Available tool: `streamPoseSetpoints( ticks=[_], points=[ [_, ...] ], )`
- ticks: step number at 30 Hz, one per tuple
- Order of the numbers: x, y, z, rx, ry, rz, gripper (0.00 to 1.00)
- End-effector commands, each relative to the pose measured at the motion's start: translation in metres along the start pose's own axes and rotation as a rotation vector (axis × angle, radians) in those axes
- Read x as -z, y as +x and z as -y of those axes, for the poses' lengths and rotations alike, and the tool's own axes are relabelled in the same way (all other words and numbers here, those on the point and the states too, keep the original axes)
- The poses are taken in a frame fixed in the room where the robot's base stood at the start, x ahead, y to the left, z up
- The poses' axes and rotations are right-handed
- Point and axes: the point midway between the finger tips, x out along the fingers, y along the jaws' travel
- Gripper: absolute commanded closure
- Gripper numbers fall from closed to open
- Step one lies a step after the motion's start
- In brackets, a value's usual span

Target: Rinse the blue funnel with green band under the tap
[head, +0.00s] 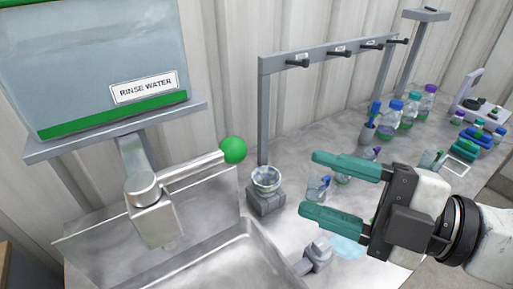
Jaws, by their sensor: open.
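The tap (153,215) is a metal block spout over the left part of the sink. Its lever (190,168) ends in a green ball (234,150) and points right. My gripper (312,184) is on the right, with its two teal fingers apart and pointing left. Nothing is seen held between them. A small clear vessel with blue on it (318,188) shows in the gap, but I cannot tell its depth relative to the fingers. I cannot make out a blue funnel with a green band; my gripper and wrist hide part of the counter.
A rinse water tank (95,55) stands on a shelf above the tap. The metal sink (225,262) is empty where visible. A glass bowl (266,178) sits on a grey block. A peg rack (330,52) stands behind. Several bottles (410,112) crowd the back right.

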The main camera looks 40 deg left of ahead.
Motion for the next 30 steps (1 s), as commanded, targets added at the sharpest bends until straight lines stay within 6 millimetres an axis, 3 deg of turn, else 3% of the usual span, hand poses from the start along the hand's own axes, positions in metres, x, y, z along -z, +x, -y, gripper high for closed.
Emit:
streamPoseSetpoints(
  ticks=[3,6,21,30],
  points=[
    [0.022,0.008,-0.017,-0.004,-0.099,-0.073,0.42],
    [0.027,0.015,-0.02,-0.005,-0.12,-0.09,0.42],
    [0.035,0.096,-0.021,-0.004,-0.115,-0.089,0.42],
    [0.034,0.115,-0.018,-0.005,-0.117,-0.085,0.42]
  ],
)
